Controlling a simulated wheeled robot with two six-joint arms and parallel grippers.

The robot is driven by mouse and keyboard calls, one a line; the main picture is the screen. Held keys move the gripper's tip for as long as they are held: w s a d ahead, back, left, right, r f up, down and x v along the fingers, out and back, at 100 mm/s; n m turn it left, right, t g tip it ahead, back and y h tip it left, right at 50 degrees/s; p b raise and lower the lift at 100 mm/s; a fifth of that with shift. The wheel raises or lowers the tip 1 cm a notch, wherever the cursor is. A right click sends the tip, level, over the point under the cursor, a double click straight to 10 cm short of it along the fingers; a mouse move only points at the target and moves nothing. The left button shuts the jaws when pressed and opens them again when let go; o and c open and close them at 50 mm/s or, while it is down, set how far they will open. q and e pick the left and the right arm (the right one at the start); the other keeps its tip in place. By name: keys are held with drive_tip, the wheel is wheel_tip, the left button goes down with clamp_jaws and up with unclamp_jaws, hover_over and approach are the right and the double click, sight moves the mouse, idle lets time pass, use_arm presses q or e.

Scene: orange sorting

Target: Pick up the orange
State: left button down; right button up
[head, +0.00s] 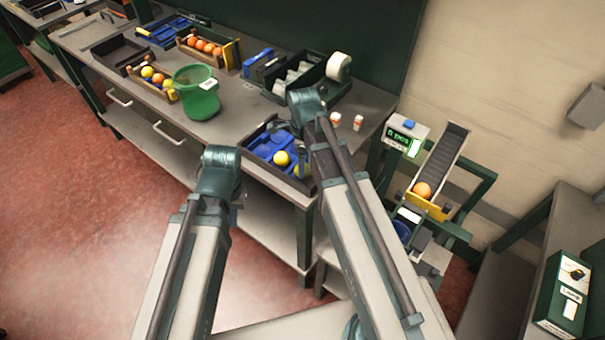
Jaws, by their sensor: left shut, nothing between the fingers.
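An orange (423,189) rests at the low end of a sloping dark chute (447,150), against a yellow stop, at the right. Other oranges (205,47) sit in a wooden crate on the bench, and yellow and orange fruit (158,79) lie in a second crate. My left gripper (240,197) shows only as a small part beside the left arm's end joint, in front of the bench. It is shut and empty, well left of the chute. My right arm reaches up across the middle; its gripper is not visible, and the arm hides part of the bench.
A green bucket (196,94) stands on the bench (225,135). A blue-lined tray (262,146) with yellow fruit sits at the bench's near right corner. Red floor (80,220) is clear at the left.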

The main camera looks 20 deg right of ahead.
wheel_tip(320, 180, down, 4)
drive_tip(key=b, duration=0.3)
drive_tip(key=shift+w+a, duration=0.1)
drive_tip(key=shift+w, duration=0.05)
drive_tip(key=shift+r, duration=0.15)
drive_tip(key=c, duration=1.2)
drive_tip(key=shift+o, duration=0.2)
drive_tip(key=shift+r, duration=0.15)
wheel_tip(320, 180, up, 10)
drive_tip(key=p, duration=1)
wheel_tip(320, 180, down, 5)
drive_tip(key=b, duration=0.5)
drive_tip(key=shift+f, duration=0.2)
drive_tip(key=shift+r, duration=0.2)
